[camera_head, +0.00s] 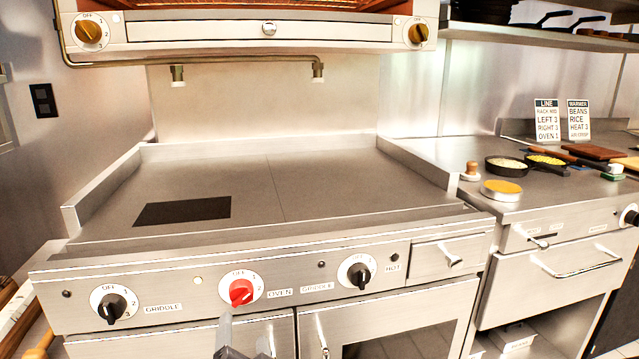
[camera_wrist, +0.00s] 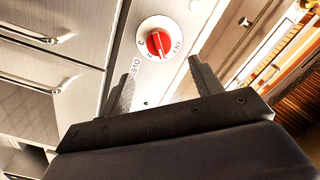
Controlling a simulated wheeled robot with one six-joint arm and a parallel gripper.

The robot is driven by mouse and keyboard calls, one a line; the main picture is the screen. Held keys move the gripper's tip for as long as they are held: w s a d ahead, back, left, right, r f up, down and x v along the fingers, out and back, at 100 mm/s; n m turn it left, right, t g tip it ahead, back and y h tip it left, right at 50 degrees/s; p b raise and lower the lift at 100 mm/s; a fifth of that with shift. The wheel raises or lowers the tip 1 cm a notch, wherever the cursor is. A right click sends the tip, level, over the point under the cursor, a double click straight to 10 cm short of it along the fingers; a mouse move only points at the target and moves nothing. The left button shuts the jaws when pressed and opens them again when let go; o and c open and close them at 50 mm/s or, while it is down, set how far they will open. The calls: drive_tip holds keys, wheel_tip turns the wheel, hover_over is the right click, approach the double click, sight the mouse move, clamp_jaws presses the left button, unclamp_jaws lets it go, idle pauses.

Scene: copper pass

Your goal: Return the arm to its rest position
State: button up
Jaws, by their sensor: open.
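My gripper (camera_wrist: 158,88) is open and empty in the wrist view, its two dark fingers apart in front of the stove panel. The red oven knob (camera_wrist: 159,44) sits beyond the fingertips, apart from them as far as I can tell. In the head view, the tip of my gripper (camera_head: 226,335) shows at the bottom edge, just below the red oven knob (camera_head: 240,290). Most of my arm is out of the picture.
The griddle (camera_head: 330,190) spans the middle, with black knobs (camera_head: 112,306) (camera_head: 359,273) on its front panel. Drawer handles (camera_head: 575,265) stick out at right. Pans (camera_head: 508,168) and a yellow-topped tin (camera_head: 501,190) stand on the right counter. An overhead unit (camera_head: 270,30) hangs above.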

sight(244, 299)
drive_tip(key=b+x, duration=0.1)
drive_tip(key=x, duration=0.8)
drive_tip(key=shift+w+b, duration=0.25)
drive_tip(key=shift+b, duration=0.05)
drive_tip(key=shift+s+a+r+n+p, duration=0.1)
drive_tip(key=shift+s+r+n+p, duration=0.15)
drive_tip(key=shift+n+p, duration=0.85)
drive_tip(key=n+p, duration=0.3)
drive_tip(key=p, duration=0.1)
drive_tip(key=shift+n, duration=0.4)
drive_tip(key=n+p, duration=0.4)
drive_tip(key=p, duration=0.1)
drive_tip(key=shift+a+p, duration=0.15)
drive_tip(key=shift+p, duration=0.15)
drive_tip(key=v, duration=1)
drive_tip(key=shift+s, duration=0.25)
drive_tip(key=shift+f, duration=0.1)
